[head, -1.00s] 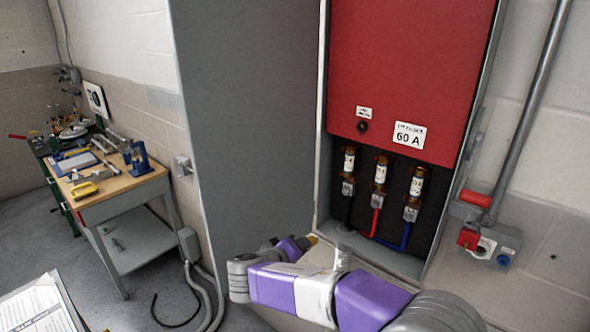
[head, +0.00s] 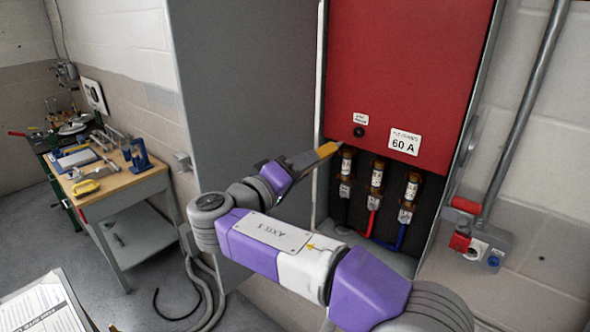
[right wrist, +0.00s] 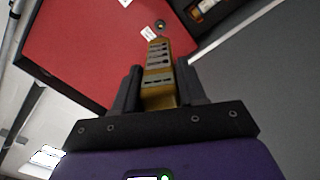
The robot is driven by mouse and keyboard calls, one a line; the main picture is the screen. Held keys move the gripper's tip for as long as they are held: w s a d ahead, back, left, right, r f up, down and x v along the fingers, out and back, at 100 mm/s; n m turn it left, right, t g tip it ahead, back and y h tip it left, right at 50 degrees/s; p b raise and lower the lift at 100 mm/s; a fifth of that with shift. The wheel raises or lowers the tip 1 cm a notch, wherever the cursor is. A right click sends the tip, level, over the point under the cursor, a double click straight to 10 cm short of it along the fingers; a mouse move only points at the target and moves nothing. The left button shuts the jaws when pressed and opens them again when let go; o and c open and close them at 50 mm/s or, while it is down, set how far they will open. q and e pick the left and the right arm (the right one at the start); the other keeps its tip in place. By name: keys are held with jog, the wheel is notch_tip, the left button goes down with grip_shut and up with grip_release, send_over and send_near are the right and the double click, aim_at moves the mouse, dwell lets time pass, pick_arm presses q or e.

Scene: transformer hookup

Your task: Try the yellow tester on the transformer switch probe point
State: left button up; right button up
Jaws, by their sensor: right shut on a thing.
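The yellow tester (head: 327,150) is held in my right gripper (head: 308,158), which points toward the open grey cabinet. In the right wrist view the tester (right wrist: 158,75) stands upright between the two dark fingers (right wrist: 158,88), shut on its sides. The transformer switch probe point (head: 359,132) is a small dark round spot on the red panel (head: 400,70), under a small white label. In the head view the tester's tip is a little left of and below it, apparently apart. The probe point (right wrist: 160,24) also shows just beyond the tip in the right wrist view. My left gripper is out of sight.
Three fuses (head: 376,176) with black, red and blue cables sit below the red panel. The grey cabinet door (head: 240,90) stands open at left. A conduit and red-handled box (head: 478,240) are at right. A workbench (head: 118,190) with tools stands far left.

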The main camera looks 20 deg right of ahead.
aim_at(316, 167)
jog(key=shift+p+x, duration=0.6)
jog(key=shift+x, duration=1.9)
jog(key=shift+d, duration=0.15)
jog(key=shift+w+d, duration=0.35)
jog(key=shift+d, duration=0.05)
dwell(0.4)
